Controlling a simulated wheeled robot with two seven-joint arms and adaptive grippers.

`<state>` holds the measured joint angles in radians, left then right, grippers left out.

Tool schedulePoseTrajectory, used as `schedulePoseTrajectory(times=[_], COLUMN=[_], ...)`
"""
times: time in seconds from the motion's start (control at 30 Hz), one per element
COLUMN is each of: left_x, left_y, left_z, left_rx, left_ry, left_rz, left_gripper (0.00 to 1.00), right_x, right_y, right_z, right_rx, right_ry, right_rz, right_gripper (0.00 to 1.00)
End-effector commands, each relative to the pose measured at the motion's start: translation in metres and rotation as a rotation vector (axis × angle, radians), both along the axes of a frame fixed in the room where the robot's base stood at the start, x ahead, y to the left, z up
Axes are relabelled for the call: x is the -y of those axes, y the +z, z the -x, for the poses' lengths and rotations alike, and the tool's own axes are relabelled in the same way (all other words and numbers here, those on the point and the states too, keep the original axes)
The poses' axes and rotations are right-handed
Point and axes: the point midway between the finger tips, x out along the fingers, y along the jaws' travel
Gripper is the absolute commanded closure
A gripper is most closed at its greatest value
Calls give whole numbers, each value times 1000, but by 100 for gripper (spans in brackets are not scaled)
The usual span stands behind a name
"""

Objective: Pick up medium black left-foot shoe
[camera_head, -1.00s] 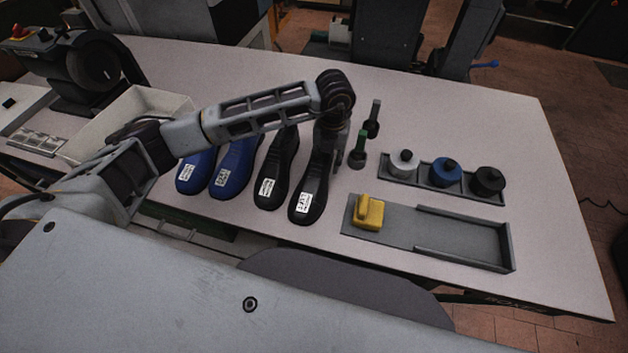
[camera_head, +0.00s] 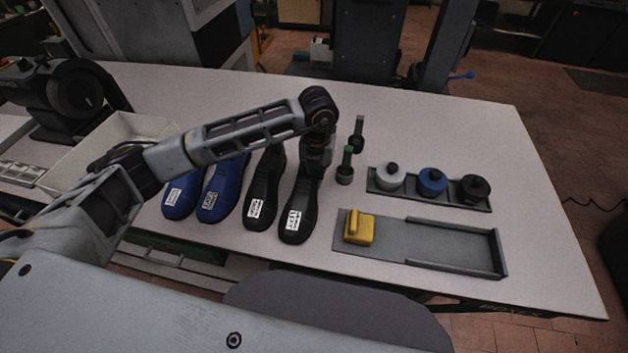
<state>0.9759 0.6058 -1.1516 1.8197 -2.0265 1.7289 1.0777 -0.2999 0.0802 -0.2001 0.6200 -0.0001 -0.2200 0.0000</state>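Two black shoes lie side by side on the table: one black shoe (camera_head: 262,193) on the left and another black shoe (camera_head: 298,210) on the right. Each has a white label at its near end; the print is too small to read, so I cannot tell size or foot. My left gripper (camera_head: 318,168) points down at the far end of the right-hand black shoe and hides part of it. Its fingers are dark and small, and I cannot tell whether they are apart or touch the shoe. My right gripper is out of view.
Two blue shoes (camera_head: 223,187) lie left of the black ones. A green-topped tool (camera_head: 346,166) stands close right of my gripper. A rack (camera_head: 410,191) holds white, blue and black knobbed pieces. A yellow block (camera_head: 358,229) sits on a grey fixture (camera_head: 450,258). The far right table is clear.

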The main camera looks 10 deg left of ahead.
Motion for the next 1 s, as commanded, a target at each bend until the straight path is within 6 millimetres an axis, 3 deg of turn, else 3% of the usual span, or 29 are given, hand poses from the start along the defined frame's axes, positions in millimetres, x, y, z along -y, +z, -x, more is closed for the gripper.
schedulePoseTrajectory(times=[0.63,1.0], left_x=[0,0], left_y=[81,95], left_z=[-1,0], left_rx=[3,1], left_ry=[-1,0], left_rz=[0,0], left_gripper=[100,100], right_x=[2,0], right_y=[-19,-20], right_z=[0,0], right_rx=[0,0], right_ry=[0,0], right_rz=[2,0], right_gripper=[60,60])
